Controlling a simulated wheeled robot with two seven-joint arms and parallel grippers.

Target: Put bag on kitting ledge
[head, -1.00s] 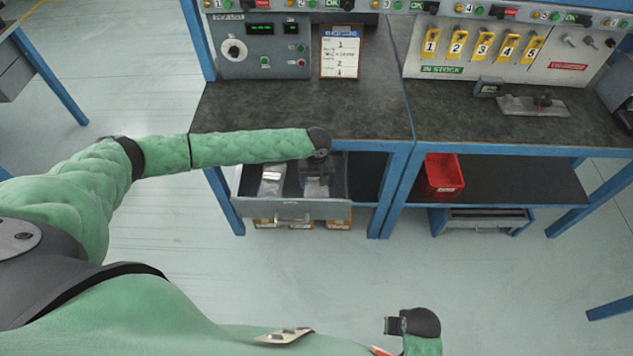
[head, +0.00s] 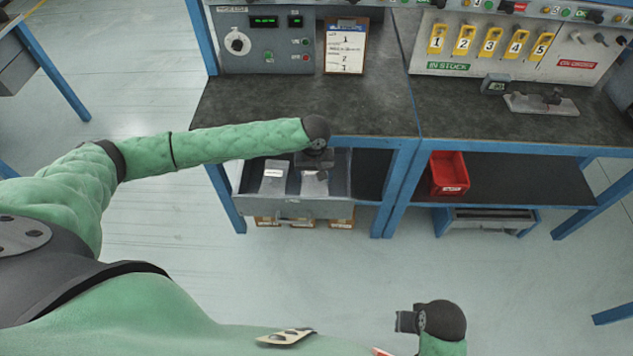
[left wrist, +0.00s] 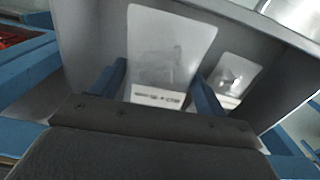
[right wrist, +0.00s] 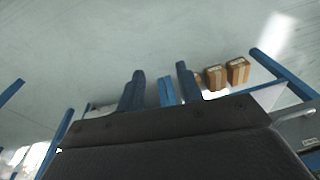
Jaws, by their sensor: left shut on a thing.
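A clear, pale bag with a white label (head: 314,184) is in the open grey drawer (head: 296,208) under the left bench. It shows large in the left wrist view (left wrist: 170,50). My left gripper (head: 319,166) reaches down over the drawer. In the left wrist view its two blue fingers (left wrist: 162,92) stand on either side of this bag, shut on it. A second, similar bag (head: 272,177) lies beside it, also in the left wrist view (left wrist: 235,78). My right gripper (head: 404,321) is out over the floor, open and empty. I cannot tell which surface is the kitting ledge.
A red bin (head: 449,174) stands on the lower shelf of the right bench. A clipboard (head: 346,47) and a control box (head: 263,42) stand at the back of the left bench. The dark bench top (head: 265,105) is clear in front. Cardboard boxes (right wrist: 215,77) are below the drawer.

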